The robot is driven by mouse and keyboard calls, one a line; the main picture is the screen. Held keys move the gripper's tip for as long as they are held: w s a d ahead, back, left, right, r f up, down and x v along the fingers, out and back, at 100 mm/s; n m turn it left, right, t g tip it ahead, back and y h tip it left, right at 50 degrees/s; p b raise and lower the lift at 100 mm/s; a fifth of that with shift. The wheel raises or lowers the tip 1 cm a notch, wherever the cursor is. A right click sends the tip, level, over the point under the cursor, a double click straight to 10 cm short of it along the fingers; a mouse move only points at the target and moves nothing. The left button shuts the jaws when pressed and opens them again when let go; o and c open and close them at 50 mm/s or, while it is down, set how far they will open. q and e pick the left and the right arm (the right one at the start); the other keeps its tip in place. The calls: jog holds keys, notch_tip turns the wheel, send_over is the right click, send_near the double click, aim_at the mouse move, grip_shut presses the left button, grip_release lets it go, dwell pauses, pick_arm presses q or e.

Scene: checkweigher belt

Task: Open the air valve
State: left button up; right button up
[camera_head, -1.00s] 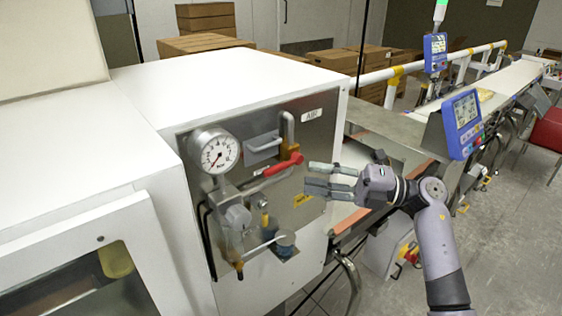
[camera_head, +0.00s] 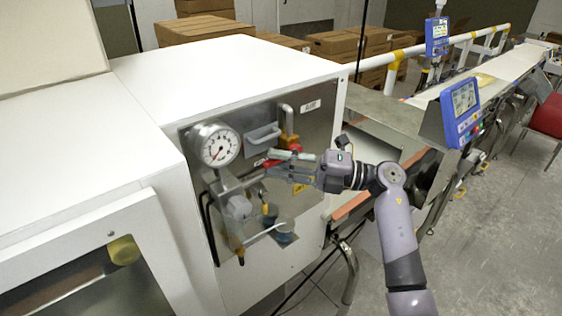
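The air valve's red lever (camera_head: 268,163) is on the steel panel, below the "AIR" label (camera_head: 311,106) and near the brass fitting (camera_head: 288,141). It lies roughly sideways across the panel. My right gripper (camera_head: 276,164) is at the lever, its two fingers pointing left with a gap between them. They cover the middle of the lever; red shows at their tips and just above them. Contact cannot be made out. The round pressure gauge (camera_head: 220,148) is left of the lever, its needle pointing to the lower left. My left gripper is not in view.
A grey bracket (camera_head: 263,138) sticks out above the lever. A regulator with blue-grey parts (camera_head: 284,231) and pipes sits below. The white cabinet (camera_head: 215,80) surrounds the panel. The conveyor with a blue display (camera_head: 463,108) stands right of my arm.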

grip_shut()
dwell(0.4)
jog(key=r+m+t+y, duration=0.1)
jog(key=m, duration=0.1)
jog(key=shift+r+m+y, duration=0.1)
jog(key=shift+m+y, duration=0.2)
jog(key=shift+y, duration=0.1)
jog(key=shift+o, duration=1.6)
grip_release()
jog(key=v, duration=1.2)
